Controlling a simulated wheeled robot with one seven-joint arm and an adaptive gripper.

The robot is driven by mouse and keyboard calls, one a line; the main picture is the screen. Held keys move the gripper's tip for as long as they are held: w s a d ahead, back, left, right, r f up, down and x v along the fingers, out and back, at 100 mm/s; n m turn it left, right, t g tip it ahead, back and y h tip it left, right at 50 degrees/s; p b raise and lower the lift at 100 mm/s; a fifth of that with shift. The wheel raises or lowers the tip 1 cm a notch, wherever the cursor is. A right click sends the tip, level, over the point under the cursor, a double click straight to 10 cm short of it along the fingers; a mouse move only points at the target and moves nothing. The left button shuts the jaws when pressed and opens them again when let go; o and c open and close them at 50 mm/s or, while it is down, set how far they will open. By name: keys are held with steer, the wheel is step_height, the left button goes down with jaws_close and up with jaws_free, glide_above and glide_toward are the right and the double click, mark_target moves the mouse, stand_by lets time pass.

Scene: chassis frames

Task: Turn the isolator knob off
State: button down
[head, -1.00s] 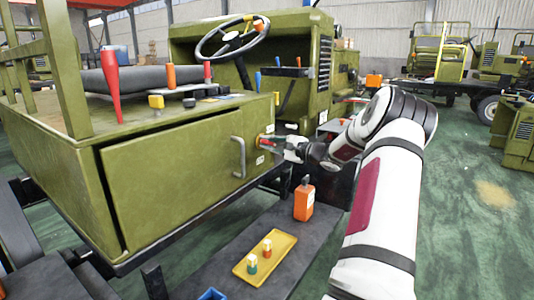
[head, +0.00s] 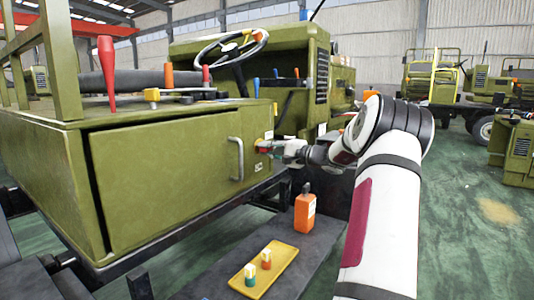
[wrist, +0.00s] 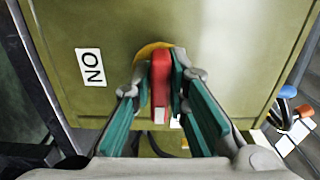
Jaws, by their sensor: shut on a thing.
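The red isolator knob (wrist: 160,84) sits on a yellow round base (wrist: 146,50) on the olive panel. My gripper (wrist: 162,88) is shut on it, with a green-padded finger on each side. In the wrist view the knob's long side runs up and down, and a white ON label (wrist: 91,67) lies to its left, turned sideways. In the head view my gripper (head: 271,147) is at the right end of the vehicle's side, and the knob (head: 262,146) is mostly hidden by it. Small white labels (head: 258,167) show beside it.
A grey door handle (head: 236,158) stands out just left of the knob. Below are an orange bottle (head: 304,213) and a yellow tray (head: 284,259) with two small coloured pieces on a dark platform. A steering wheel and levers are above.

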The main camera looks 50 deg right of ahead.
steer(key=shift+f, duration=0.1)
steer(key=c, duration=1.6)
jaws_free()
steer(key=shift+s, duration=0.1)
steer(key=s, duration=1.1)
steer(key=shift+s+d, duration=0.4)
steer(key=shift+d, duration=0.05)
